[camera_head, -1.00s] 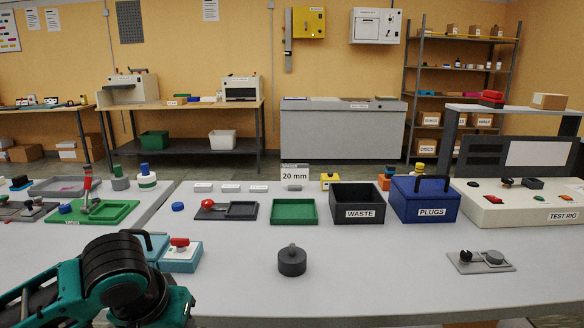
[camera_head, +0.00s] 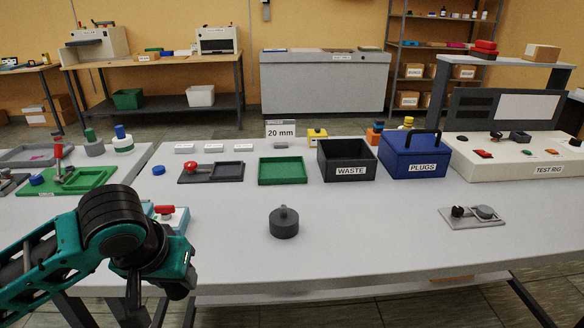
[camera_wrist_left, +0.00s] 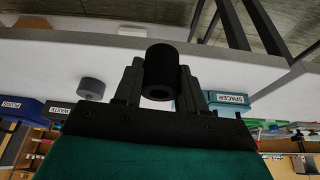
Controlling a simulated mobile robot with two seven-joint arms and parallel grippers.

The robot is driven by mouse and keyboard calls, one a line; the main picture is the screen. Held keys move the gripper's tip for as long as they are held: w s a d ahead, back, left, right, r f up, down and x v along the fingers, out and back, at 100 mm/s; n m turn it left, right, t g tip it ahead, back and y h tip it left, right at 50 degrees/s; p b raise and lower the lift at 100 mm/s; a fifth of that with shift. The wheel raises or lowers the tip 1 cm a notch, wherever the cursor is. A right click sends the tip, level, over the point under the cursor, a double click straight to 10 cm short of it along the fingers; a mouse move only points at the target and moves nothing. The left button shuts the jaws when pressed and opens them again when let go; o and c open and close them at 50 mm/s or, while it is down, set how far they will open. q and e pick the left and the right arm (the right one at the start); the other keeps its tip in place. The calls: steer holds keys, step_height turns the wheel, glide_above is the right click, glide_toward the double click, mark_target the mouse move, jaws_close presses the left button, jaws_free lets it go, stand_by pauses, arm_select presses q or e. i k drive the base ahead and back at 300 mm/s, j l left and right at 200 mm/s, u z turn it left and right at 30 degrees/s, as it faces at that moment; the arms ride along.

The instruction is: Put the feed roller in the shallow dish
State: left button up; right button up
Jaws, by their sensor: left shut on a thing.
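My left gripper (camera_wrist_left: 160,88) is shut on a black hollow cylinder, which I take for the feed roller (camera_wrist_left: 168,62). The roller sits between the two fingers, its open end facing the wrist camera. In the head view my left arm is at the lower left, over the near-left table; the roller cannot be made out there. A shallow green rectangular tray (camera_head: 282,171), apparently the dish, lies empty at the table's middle back, well to the right of and beyond my left arm. My right gripper is not in view.
A dark grey knobbed cylinder (camera_head: 284,222) stands mid-table. The black WASTE bin (camera_head: 350,171) and blue PLUGS box (camera_head: 416,155) stand right of the tray. A dark tray (camera_head: 228,172) lies left of it. A teal SPACER box (camera_wrist_left: 230,100) is near my gripper. The front middle is clear.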

mark_target(282, 170)
steer(key=i+j+z, duration=0.5)
steer(key=j+z, duration=0.2)
steer(key=j, duration=0.15)
steer(key=i+j+z, duration=0.25)
steer(key=j, duration=0.15)
steer(key=k, duration=0.1)
